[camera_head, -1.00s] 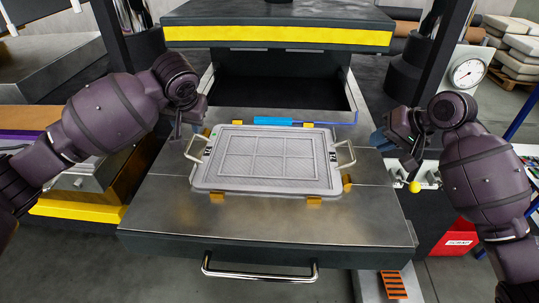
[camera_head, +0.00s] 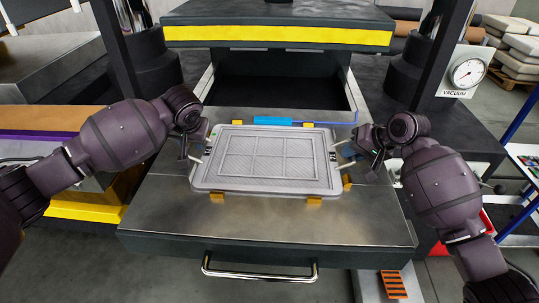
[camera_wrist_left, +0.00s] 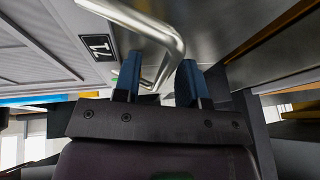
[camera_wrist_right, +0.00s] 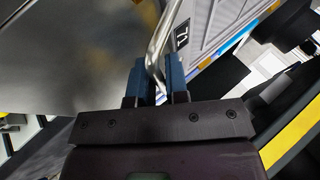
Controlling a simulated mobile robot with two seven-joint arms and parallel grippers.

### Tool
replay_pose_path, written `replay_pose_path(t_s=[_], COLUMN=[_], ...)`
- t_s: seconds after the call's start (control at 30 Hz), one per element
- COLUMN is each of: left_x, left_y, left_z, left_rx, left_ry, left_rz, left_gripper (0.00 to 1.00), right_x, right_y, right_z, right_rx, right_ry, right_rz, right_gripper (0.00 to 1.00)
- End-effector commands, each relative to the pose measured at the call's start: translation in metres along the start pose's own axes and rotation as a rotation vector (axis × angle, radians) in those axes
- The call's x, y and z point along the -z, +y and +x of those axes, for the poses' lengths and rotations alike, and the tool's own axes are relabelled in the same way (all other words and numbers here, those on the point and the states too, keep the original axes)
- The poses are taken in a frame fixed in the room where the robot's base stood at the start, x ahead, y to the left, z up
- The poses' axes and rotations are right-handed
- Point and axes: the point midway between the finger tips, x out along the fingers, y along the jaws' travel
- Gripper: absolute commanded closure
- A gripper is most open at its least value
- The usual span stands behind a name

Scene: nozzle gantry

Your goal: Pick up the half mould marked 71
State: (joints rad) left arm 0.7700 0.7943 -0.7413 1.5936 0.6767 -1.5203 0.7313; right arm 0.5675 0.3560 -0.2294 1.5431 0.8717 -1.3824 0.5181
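The half mould marked 71 is a grey ribbed rectangular plate (camera_head: 265,162) lying flat on the metal drawer top, with a wire handle at each end. Its 71 label (camera_wrist_left: 99,46) shows in the left wrist view and, tilted, in the right wrist view (camera_wrist_right: 182,34). My left gripper (camera_wrist_left: 160,78) is open, its blue fingers apart on either side of the left handle (camera_wrist_left: 172,45). My right gripper (camera_wrist_right: 156,72) has its fingers close together on either side of the right handle (camera_wrist_right: 155,50); whether they press on it I cannot tell.
Yellow-orange blocks (camera_head: 314,200) sit around the plate's edges. A blue tool (camera_head: 272,121) lies behind it. The yellow-striped press head (camera_head: 280,36) is above and behind. A bar handle (camera_head: 260,274) is on the drawer front. A vacuum gauge (camera_head: 467,73) stands at right.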

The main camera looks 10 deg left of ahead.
Motion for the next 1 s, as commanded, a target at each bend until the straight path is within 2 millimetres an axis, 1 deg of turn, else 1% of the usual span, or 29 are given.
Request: replay_pose_path(t_s=[0.07, 0.1, 0.17, 0.3, 0.33, 1.0], left_x=[-0.0001, -0.0001, -0.0001, 0.0, 0.0, 0.0001], left_y=[0.0001, 0.0001, 0.0001, 0.0001, 0.0001, 0.0], left_z=[0.0, -0.0001, -0.0001, -0.0002, -0.0002, -0.0004], left_rx=[0.0, 0.0, 0.0, 0.0, 0.0, 0.0], left_ry=[0.0, 0.0, 0.0, 0.0, 0.0, 0.0], left_rz=[0.0, 0.0, 0.0, 0.0, 0.0, 0.0], left_gripper=[0.62, 0.68, 0.77, 0.99, 1.0, 1.0], right_x=[0.0, 0.0, 0.0, 0.0, 0.0, 0.0], right_y=[-0.0001, 0.0, 0.0, 0.0, 0.0, 0.0], right_z=[-0.0001, -0.0002, -0.0002, -0.0003, -0.0003, -0.0005], right_rx=[0.0, 0.0, 0.0, 0.0, 0.0, 0.0], right_ry=[0.0, 0.0, 0.0, 0.0, 0.0, 0.0], right_rz=[0.0, 0.0, 0.0, 0.0, 0.0, 0.0], right_gripper=[0.85, 0.91, 1.0, 1.0, 1.0, 1.0])
